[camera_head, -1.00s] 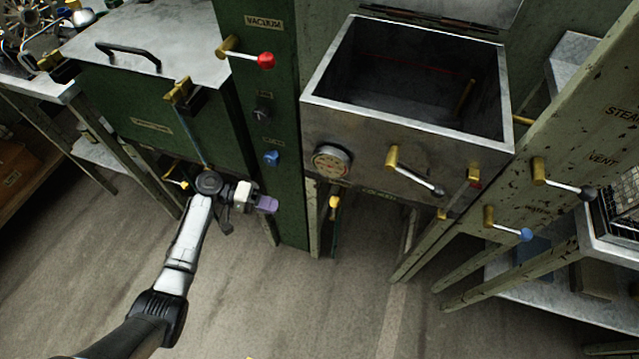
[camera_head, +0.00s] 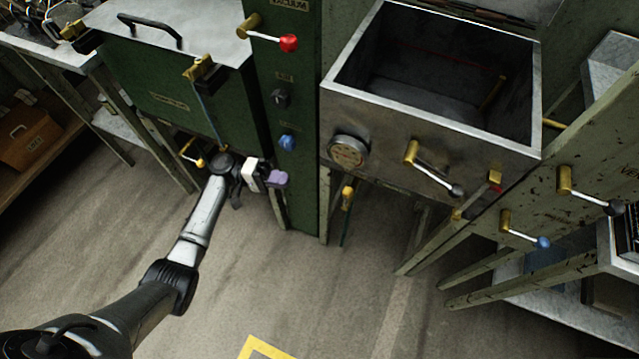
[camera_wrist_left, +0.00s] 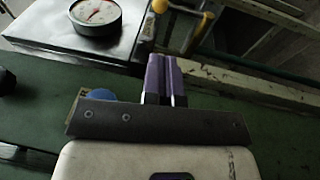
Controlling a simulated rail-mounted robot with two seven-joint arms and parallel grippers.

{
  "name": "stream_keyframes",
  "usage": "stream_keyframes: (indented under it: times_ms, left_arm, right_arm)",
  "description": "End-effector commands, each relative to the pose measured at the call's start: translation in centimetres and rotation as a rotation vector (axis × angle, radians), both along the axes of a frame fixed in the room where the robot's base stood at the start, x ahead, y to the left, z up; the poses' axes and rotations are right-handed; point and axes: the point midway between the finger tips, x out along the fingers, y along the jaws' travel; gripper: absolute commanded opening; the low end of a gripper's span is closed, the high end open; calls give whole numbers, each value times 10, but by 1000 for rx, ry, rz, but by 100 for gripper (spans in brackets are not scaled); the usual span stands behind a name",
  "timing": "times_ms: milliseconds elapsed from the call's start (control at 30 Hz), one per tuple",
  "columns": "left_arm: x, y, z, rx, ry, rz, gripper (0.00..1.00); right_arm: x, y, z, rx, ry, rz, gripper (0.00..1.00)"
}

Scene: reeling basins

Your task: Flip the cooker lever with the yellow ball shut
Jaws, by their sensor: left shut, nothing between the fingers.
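A yellow-ended lever (camera_head: 347,195) hangs under the front of the open metal basin (camera_head: 430,150), below its round gauge. A yellow part of a lever (camera_wrist_left: 160,6) also shows at the top of the left wrist view, beyond my fingertips. No label shows which one is the cooker's. My left gripper (camera_head: 278,179) has purple fingers, shut and empty, in front of the green post and left of the basin's lever. The fingers also show in the left wrist view (camera_wrist_left: 165,78). My right gripper is out of view.
The green post (camera_head: 285,100) carries a red-ball lever (camera_head: 288,43), a black knob (camera_head: 280,97) and a blue knob (camera_head: 287,142). Black-ball and blue-ball levers are at the right. Slanted legs stand below the basin. The floor in front is clear.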

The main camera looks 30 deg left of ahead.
Motion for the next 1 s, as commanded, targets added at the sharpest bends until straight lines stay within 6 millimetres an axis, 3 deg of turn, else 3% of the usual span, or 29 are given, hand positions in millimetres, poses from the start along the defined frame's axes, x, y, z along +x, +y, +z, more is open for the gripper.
stream_keyframes:
  times_ms: [167,700,1000]
  left_arm:
    - [4,-20,1,-1,-1,-2,0]
    - [23,-111,11,-1,-2,-2,0]
    - [28,-132,14,0,-1,-1,0]
  right_arm:
    - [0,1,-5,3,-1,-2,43]
    - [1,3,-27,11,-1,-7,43]
    - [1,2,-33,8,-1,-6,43]
